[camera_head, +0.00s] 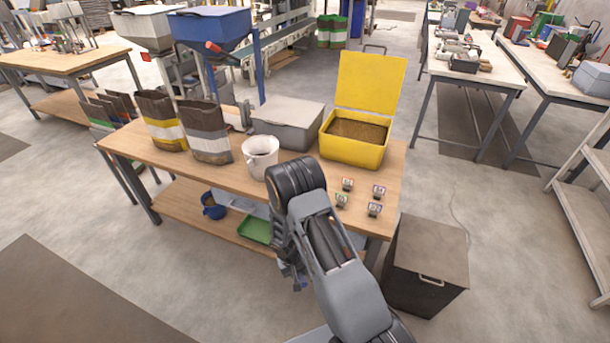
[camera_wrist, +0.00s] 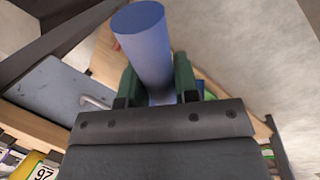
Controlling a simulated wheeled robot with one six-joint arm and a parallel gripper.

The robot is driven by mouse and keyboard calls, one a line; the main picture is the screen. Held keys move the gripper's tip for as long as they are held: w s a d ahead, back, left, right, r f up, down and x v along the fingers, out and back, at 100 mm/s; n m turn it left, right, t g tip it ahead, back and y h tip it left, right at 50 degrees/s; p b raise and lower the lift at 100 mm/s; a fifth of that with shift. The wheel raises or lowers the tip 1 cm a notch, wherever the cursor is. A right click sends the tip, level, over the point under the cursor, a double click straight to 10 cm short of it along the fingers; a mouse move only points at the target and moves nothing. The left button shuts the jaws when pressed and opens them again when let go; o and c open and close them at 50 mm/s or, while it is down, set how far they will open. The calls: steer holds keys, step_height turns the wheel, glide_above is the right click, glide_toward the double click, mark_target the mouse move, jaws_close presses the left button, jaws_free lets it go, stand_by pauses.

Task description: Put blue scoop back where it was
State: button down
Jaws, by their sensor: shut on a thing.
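My gripper (camera_wrist: 157,82) is shut on the blue scoop (camera_wrist: 142,30), with its green-sided fingers on either side of a smooth blue cylinder. Only this round blue part of the scoop shows clearly in the wrist view; the rest is hidden behind the gripper body. In the head view my arm hangs down over the front edge of the wooden bench (camera_head: 225,178), and the gripper end is mostly hidden beside my arm links. A small bluish bit (camera_head: 301,284) shows there, too small to identify. A yellow box (camera_head: 352,150) with open lid holds brown pellets on the bench.
On the bench are a white bucket (camera_head: 262,157), a grey lidded box (camera_head: 287,121), open bags (camera_head: 208,133) and several small labelled blocks (camera_head: 347,184). The lower shelf holds a blue container (camera_head: 213,207) and green tray (camera_head: 255,230). A dark cabinet (camera_head: 427,265) stands right.

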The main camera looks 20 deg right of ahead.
steer(key=shift+w+f+b, duration=0.7)
steer(key=shift+f+b, duration=0.1)
steer(key=shift+b, duration=0.2)
steer(key=w+b, duration=0.1)
steer(key=b, duration=0.4)
steer(key=shift+f, duration=0.1)
steer(key=shift+w+b, duration=0.2)
steer(key=shift+b, duration=0.9)
